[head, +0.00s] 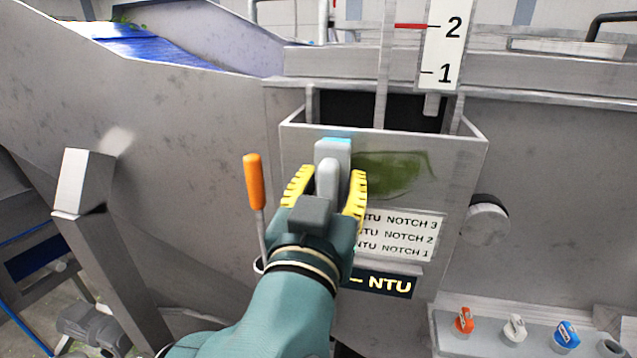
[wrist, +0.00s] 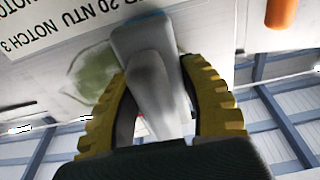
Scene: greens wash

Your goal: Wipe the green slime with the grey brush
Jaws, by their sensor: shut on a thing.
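The grey brush (head: 331,155) is held in my gripper (head: 325,190), its yellow fingers shut on the handle. The brush head has a blue edge at its top and is in front of the grey box's front wall. The green slime (head: 393,174) is a smeared patch on that wall, directly right of the brush head. In the wrist view the brush (wrist: 150,75) is between the yellow fingers (wrist: 165,110), and the slime (wrist: 95,80) shows to its left, partly hidden by a finger. I cannot tell whether the brush touches the wall.
An orange-handled tool (head: 254,182) stands upright just left of my gripper. Labels with notch text (head: 398,236) are below the slime. A round grey knob (head: 488,220) sticks out at the right. A panel of coloured switches (head: 515,328) is at lower right.

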